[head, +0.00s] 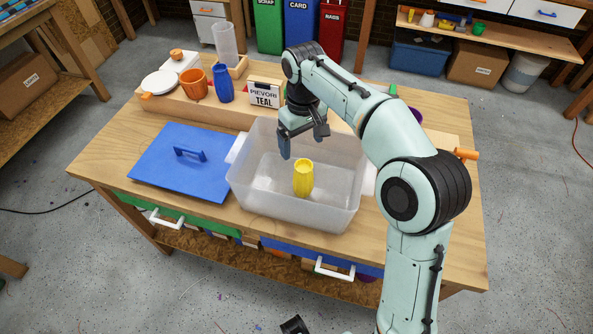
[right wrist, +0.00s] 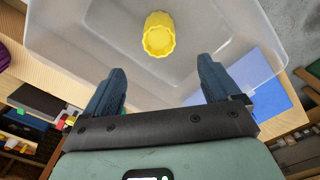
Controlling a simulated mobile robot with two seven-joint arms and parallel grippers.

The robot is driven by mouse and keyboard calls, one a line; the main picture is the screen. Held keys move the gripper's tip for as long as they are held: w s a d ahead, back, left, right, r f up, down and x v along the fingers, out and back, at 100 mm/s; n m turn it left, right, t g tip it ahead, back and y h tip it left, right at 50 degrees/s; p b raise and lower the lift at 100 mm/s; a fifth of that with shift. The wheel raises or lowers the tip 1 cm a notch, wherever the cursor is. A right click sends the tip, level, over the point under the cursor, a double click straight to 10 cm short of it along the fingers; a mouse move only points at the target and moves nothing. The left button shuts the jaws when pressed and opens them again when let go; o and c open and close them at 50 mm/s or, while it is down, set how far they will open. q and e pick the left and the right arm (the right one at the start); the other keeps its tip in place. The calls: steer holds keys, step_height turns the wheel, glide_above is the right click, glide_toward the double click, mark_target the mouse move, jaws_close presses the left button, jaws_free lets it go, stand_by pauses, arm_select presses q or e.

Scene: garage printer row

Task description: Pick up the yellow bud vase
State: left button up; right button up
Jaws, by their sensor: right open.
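The yellow bud vase (head: 303,179) stands upright inside a clear plastic bin (head: 250,199) on the wooden table. In the right wrist view the vase (right wrist: 158,34) shows from above, with a scalloped rim, ahead of the fingertips. My right gripper (head: 303,143) is over the back of the bin, above and behind the vase. In the right wrist view the right gripper (right wrist: 161,78) is open, with nothing between its blue fingers. The vase is apart from the fingers.
A blue lid (head: 178,166) with a handle lies left of the bin. Behind, a wooden riser (head: 190,110) holds an orange mug (head: 194,83), a blue vase (head: 222,84), a clear cylinder (head: 225,43) and a sign (head: 264,94). The bin's walls surround the vase.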

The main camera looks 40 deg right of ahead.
mark_target(304, 166)
steer(key=f, duration=0.4)
steer(key=f+b, duration=0.1)
steer(key=f, duration=0.1)
steer(key=shift+s+f, duration=0.1)
steer(key=shift+s, duration=0.15)
steer(key=f, duration=0.3)
steer(key=f+b, duration=0.1)
steer(key=shift+s+f, duration=0.3)
steer(key=shift+s, duration=0.05)
steer(key=shift+f, duration=0.5)
steer(key=shift+w, duration=0.1)
steer(key=c, duration=1.2)
